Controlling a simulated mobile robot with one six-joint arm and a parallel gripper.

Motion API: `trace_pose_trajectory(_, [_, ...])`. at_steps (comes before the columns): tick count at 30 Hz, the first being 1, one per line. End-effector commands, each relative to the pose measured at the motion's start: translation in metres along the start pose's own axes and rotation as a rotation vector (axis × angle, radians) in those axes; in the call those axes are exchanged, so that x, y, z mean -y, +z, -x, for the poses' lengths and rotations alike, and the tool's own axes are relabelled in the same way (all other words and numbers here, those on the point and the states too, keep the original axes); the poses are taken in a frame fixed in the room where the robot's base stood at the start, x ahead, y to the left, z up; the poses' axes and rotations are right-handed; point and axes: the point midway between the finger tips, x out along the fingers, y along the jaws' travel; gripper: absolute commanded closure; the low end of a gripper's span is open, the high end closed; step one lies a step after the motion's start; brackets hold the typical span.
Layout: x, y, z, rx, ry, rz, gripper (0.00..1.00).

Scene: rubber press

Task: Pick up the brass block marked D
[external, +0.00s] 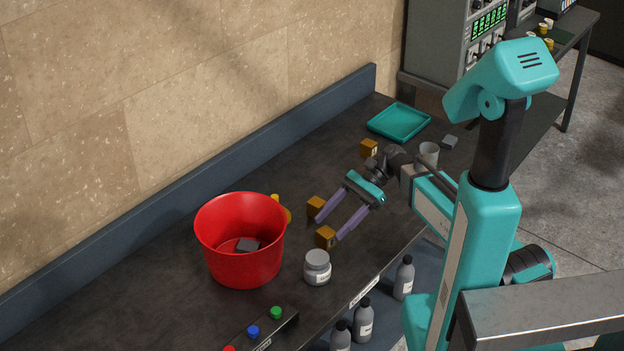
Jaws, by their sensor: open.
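Three brass blocks show on the dark bench in the external view. One brass block (316,206) is beside the tip of my gripper's left finger, and a second brass block (325,237) is by the tip of the right finger. A third brass block (369,147) stands farther back, behind my wrist. The markings are too small to read, so I cannot tell which block is D. My gripper (329,229) is open, its two purple fingers reaching low toward the two nearer blocks. I cannot tell whether the fingers touch either block.
A red bucket (241,262) with a grey block inside stands left, with something yellow partly hidden behind it. A grey jar (317,268) is near the front blocks. A teal tray (399,122), a pale cup (429,153) and a grey block (450,142) are at the back.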

Motion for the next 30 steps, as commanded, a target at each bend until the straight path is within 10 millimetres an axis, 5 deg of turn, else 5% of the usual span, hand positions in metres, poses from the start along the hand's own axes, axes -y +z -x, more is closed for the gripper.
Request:
trace_pose_trajectory(6, [-0.001, 0.001, -0.021, 0.000, 0.001, 0.001, 0.41])
trace_pose_trajectory(21, [0.000, 0.000, -0.025, 0.000, 0.000, 0.001, 0.41])
trace_pose_trajectory(30, [-0.002, -0.002, -0.046, 0.001, 0.002, 0.000, 0.41])
